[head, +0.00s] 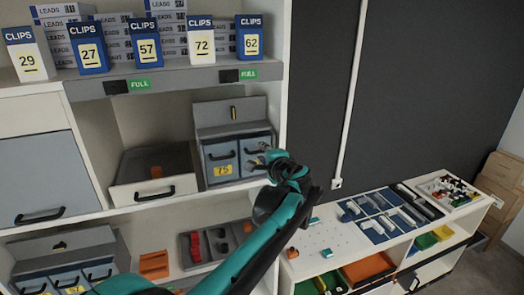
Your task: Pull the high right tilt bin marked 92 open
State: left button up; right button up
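The high tilt-bin unit is a grey box with two blue-grey bins side by side on the upper shelf. Its left bin (221,160) carries a yellow label 75 and a dark handle. The right bin (249,146) is partly covered by my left gripper (262,160), and its number cannot be read. The right bin looks closed, its front about level with the left one. My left arm reaches up from the bottom, and its gripper is at the right bin's front by the handle. Finger opening and contact are too small to tell. My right gripper is out of view.
A white drawer (153,188) stands left of the unit. CLIPS cartons (201,46) line the shelf above. Another tilt-bin unit (66,262) sits lower left. The shelf's right upright (283,90) is close to the gripper. A low bench (330,235) stands right.

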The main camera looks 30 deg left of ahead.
pick_arm(q)
jog(key=shift+a, duration=0.2)
jog(key=shift+c, duration=0.4)
grip_shut()
jog(key=shift+f, duration=0.1)
jog(key=s+d+f+t+y+b, duration=0.2)
jog(key=s+d+f+y+b, duration=0.1)
jog(key=b, duration=0.9)
jog(key=shift+s+d+f+t, duration=0.4)
jog(key=shift+s+d+f, duration=0.35)
jog(key=shift+d+f, duration=0.7)
jog(key=shift+a+f, duration=0.3)
jog(key=shift+f, duration=0.05)
